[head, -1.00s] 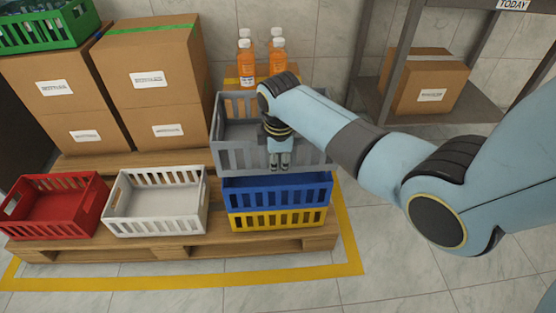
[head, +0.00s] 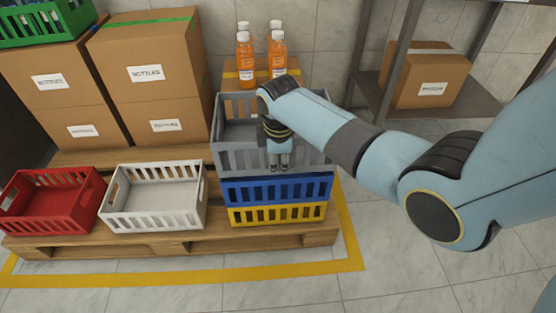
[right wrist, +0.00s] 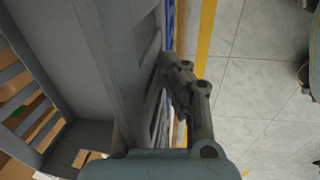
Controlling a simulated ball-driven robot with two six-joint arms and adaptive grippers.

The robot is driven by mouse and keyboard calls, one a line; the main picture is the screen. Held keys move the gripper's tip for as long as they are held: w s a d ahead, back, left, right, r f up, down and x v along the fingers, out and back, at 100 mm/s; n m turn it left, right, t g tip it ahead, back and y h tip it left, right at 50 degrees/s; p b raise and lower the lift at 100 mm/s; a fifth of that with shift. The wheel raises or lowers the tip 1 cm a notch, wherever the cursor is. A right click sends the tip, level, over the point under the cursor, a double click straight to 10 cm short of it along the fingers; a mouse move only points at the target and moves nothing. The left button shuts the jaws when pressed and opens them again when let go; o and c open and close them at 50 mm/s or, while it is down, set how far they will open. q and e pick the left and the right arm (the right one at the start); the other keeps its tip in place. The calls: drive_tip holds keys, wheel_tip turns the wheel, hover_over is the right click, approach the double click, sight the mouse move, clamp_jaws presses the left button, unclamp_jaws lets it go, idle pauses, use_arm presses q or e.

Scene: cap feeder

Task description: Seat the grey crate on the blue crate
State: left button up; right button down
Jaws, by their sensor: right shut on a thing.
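The grey crate (head: 236,155) is in the middle of the head view, above the blue crate (head: 240,193). It looks roughly level, and its left end reaches a little past the blue crate's left end. I cannot tell whether the two touch. My right gripper (head: 278,167) is shut on the middle of the grey crate's front wall, fingers pointing down. In the right wrist view, a finger (right wrist: 184,92) lies against the grey wall (right wrist: 95,50), with a thin strip of blue (right wrist: 169,20) beside it. My left gripper is not in view.
A yellow crate (head: 240,216) lies under the blue one on a wooden pallet (head: 120,246). White (head: 152,219) and red (head: 62,222) crates stand to the left. Cartons (head: 145,95) and orange bottles (head: 277,58) are behind. The floor in front is clear.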

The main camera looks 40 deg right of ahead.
drive_tip(key=shift+w+r, duration=0.15)
drive_tip(key=shift+r, duration=0.05)
drive_tip(key=shift+f+p, duration=0.25)
drive_tip(key=shift+p, duration=0.1)
idle(0.5)
drive_tip(key=shift+f, duration=0.1)
drive_tip(key=shift+f, duration=0.7)
idle(0.8)
